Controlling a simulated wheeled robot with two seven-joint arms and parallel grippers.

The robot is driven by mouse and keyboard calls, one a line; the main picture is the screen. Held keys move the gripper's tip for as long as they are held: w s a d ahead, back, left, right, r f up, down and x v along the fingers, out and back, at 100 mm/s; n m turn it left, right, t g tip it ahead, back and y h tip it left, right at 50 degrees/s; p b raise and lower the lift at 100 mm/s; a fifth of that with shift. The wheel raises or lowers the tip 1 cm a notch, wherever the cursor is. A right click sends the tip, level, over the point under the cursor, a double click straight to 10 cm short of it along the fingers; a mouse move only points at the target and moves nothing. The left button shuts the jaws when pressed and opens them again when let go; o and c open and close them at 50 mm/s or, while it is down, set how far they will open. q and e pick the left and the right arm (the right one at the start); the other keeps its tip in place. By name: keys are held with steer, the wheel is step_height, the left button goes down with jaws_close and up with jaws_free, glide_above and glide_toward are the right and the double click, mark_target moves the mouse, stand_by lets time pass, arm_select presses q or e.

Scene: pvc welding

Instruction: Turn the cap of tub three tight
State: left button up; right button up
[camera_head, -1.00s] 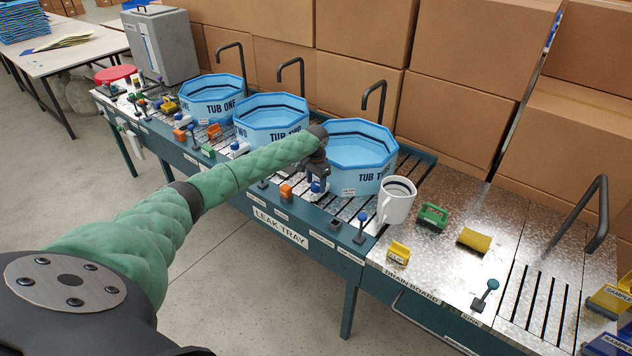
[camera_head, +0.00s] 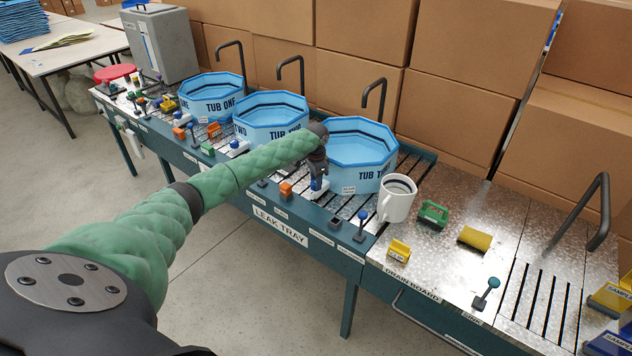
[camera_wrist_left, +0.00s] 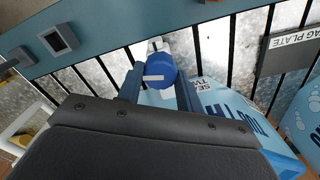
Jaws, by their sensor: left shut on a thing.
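Tub three (camera_head: 345,180) is a light blue, many-sided tub with a dark inner band, third in the row on the leak tray. Its blue cap (camera_wrist_left: 161,70), with a white mark on top, sits on a white fitting at the tub's front foot. My left gripper (camera_head: 318,180) points down over that fitting, in front of the tub. In the left wrist view its two fingers (camera_wrist_left: 160,84) lie on either side of the blue cap, shut on it. The tub wall (camera_wrist_left: 235,112) is close beside the right finger. My right gripper is not in view.
A white mug (camera_head: 396,203) stands just right of tub three. Tub two (camera_head: 271,122) and tub one (camera_head: 211,100) stand to the left. A blue-topped lever (camera_head: 361,226) rises at the tray's front edge. Green and yellow pieces lie on the drain board (camera_head: 440,255).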

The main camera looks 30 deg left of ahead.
arm_select(q)
steer(key=shift+m, duration=1)
steer(key=m+b, duration=0.1)
steer(key=m, duration=0.2)
steer(key=shift+m, duration=0.3)
steer(key=m+b, duration=0.1)
steer(key=m, duration=0.3)
steer(key=shift+m, duration=0.3)
steer(key=shift+m+b, duration=0.45)
steer(key=shift+m, duration=0.35)
steer(key=shift+m+b, duration=0.3)
steer(key=shift+m, duration=1.4)
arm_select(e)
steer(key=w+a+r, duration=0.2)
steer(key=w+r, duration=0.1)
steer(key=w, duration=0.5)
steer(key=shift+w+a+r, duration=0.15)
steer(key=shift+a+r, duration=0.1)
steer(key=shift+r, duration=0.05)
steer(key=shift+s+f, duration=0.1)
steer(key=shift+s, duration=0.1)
arm_select(q)
steer(key=o, duration=1)
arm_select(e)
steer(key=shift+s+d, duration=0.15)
